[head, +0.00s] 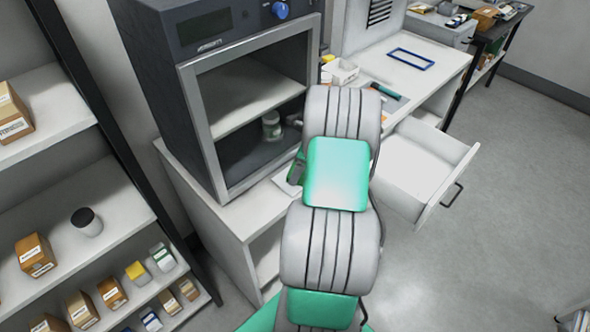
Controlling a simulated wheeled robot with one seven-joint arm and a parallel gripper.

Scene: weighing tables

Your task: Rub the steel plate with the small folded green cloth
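My grey and green arm reaches up through the middle of the head view and hides much of the counter. My gripper is mostly or wholly behind the arm; a small dark green and grey part shows at the arm's left edge, but I cannot tell if it is the gripper. A pale flat piece (288,180) lies on the counter edge in front of the cabinet, partly hidden; I cannot tell if it is the steel plate. A dark teal item (385,91) lies on the worktop right of the arm; I cannot tell if it is the folded green cloth.
A dark cabinet (188,92) with an open front stands on the white counter (222,213), a jar (271,125) inside. A drawer (424,172) stands pulled out right of my arm. Shelves with boxes (35,254) stand left.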

